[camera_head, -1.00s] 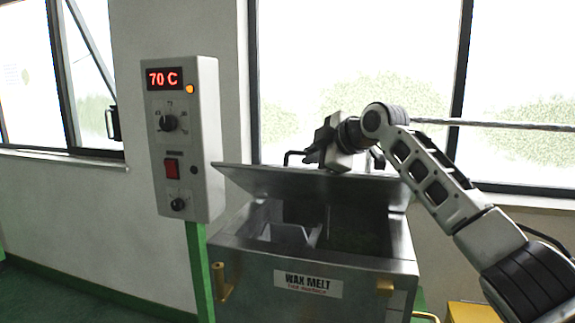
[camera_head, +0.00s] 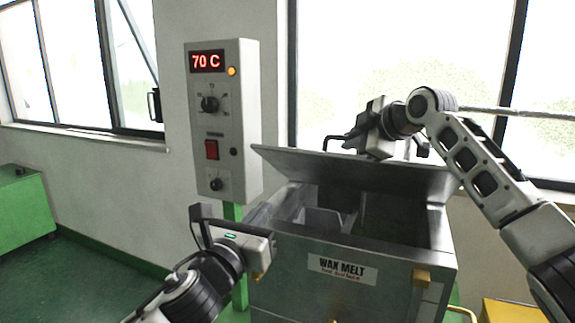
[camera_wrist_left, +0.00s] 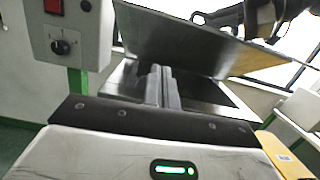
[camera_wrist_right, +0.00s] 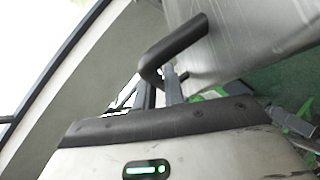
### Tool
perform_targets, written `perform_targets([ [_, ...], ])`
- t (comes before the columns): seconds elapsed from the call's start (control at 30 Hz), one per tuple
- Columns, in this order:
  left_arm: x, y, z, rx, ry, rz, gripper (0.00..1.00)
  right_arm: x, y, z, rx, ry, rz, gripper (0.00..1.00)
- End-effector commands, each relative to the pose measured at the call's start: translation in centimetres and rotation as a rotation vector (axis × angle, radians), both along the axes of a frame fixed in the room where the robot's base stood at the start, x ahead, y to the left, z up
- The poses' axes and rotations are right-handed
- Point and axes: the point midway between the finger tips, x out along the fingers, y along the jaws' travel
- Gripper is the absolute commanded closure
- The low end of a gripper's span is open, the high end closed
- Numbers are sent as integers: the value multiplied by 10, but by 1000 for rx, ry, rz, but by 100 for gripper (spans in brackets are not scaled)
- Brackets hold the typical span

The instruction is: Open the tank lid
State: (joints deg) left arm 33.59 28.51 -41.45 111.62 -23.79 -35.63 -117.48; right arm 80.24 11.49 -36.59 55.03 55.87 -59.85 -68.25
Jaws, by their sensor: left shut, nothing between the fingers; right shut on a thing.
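The grey metal tank lid (camera_head: 350,172) is raised and tilted up above the tank (camera_head: 290,262), which is labelled WAX MELT, and the open interior shows below it. My right gripper (camera_head: 375,145) is behind the lid's upper edge, shut on the dark bar handle (camera_wrist_right: 180,45), as the right wrist view shows. The lid's face (camera_wrist_right: 265,40) fills the upper right there. My left gripper (camera_head: 258,243) is at the tank's front left, shut and empty. Its closed fingers (camera_wrist_left: 160,82) point toward the tank opening and lid (camera_wrist_left: 190,40) in the left wrist view.
A grey control box (camera_head: 222,120) reading 70 C stands on a green post left of the tank, close to my left gripper. Windows are behind. A green cabinet (camera_head: 22,210) is at far left. A yellow object (camera_head: 508,312) is at lower right.

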Motion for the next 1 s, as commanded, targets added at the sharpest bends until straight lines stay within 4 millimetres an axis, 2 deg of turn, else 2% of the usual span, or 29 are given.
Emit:
perform_targets([
  [0.17,14,-4,8,35,-23,8,100,1,-2,0,-1,0,-4,100],
  [0.6,97,-32,23,28,-19,6,100,1,-2,0,-1,0,-4,100],
  [0.73,107,-35,41,29,-23,5,100,1,-2,0,-1,0,-4,100],
  [1.0,116,-37,54,30,-18,6,100,1,-2,0,-1,0,-4,100],
])
